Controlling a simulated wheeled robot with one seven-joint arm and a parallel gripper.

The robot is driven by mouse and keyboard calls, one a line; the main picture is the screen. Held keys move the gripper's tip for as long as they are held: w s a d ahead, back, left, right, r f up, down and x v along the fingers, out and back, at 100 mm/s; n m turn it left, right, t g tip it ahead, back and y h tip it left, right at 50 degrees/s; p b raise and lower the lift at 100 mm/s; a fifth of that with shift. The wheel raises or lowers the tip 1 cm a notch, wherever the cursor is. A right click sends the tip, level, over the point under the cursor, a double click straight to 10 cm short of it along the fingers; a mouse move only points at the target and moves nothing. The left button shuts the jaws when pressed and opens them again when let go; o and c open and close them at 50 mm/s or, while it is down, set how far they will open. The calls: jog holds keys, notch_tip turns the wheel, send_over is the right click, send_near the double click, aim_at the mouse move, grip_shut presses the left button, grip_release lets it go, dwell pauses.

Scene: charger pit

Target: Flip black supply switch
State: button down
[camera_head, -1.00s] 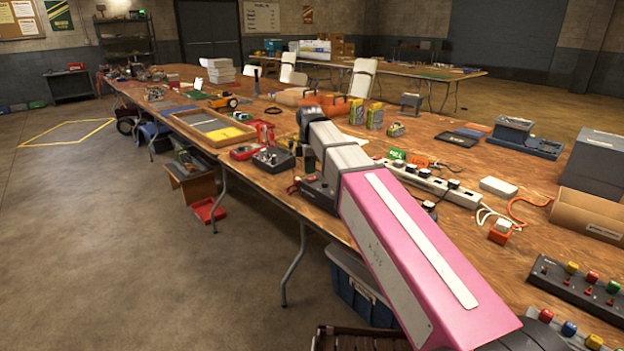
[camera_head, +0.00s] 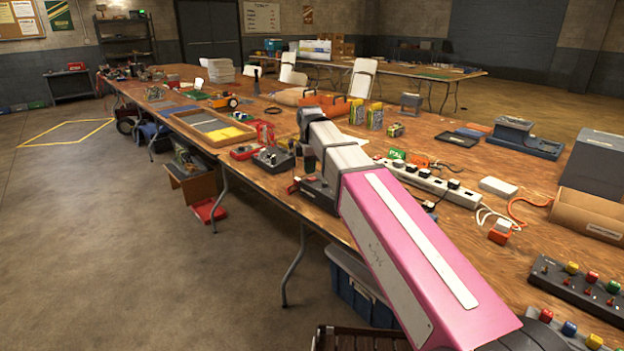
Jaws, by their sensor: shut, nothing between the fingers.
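My arm reaches from the lower right to the table's near edge, with its dark wrist bent downward. My gripper (camera_head: 309,160) is small and dark below the wrist and partly hidden by the arm; it is shut and empty. A black box with small controls on top (camera_head: 273,158) sits just left of it. Another low black box (camera_head: 317,190) lies below it near the table edge, partly covered by my arm, with a red part at its left end. I cannot tell which control is the black supply switch, nor whether the fingers touch anything.
A red device (camera_head: 243,152) and a wooden tray (camera_head: 212,128) lie to the left. A white power strip (camera_head: 432,185) and a black panel with coloured knobs (camera_head: 585,285) lie right of the arm. A blue bin (camera_head: 350,292) stands under the table (camera_head: 480,170).

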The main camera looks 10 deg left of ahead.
aim_at(309, 179)
jog(key=shift+f, duration=1.2)
dwell(0.7)
jog(key=shift+r, duration=3.5)
